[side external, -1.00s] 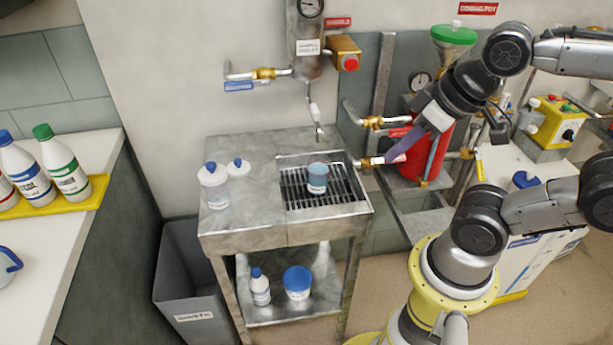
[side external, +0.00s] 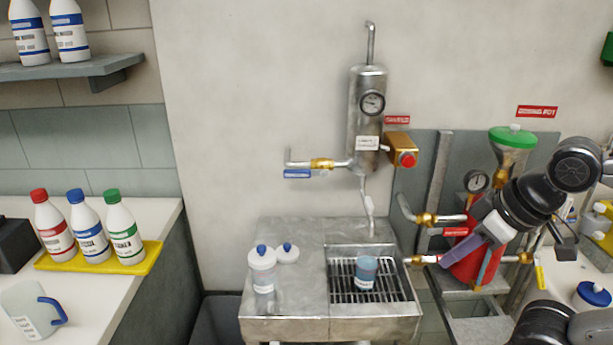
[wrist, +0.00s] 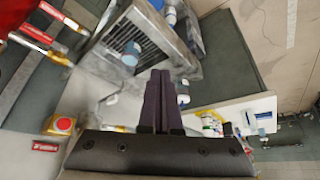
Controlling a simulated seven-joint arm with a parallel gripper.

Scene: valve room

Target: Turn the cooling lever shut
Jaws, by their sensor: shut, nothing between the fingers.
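My gripper (side external: 445,263) has purple fingers pressed together and empty. It is low at the right of the sink, close to the lower brass pipe fitting (side external: 418,261); contact cannot be told. In the wrist view the shut fingers (wrist: 158,75) point up the picture. I cannot tell for sure which part is the cooling lever.
A yellow box with a red button (side external: 407,158) sits right of the cylinder. A blue cup (side external: 366,270) stands on the sink grate. Two white bottles (side external: 262,268) stand left of it. A red vessel (side external: 462,262) is behind my gripper.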

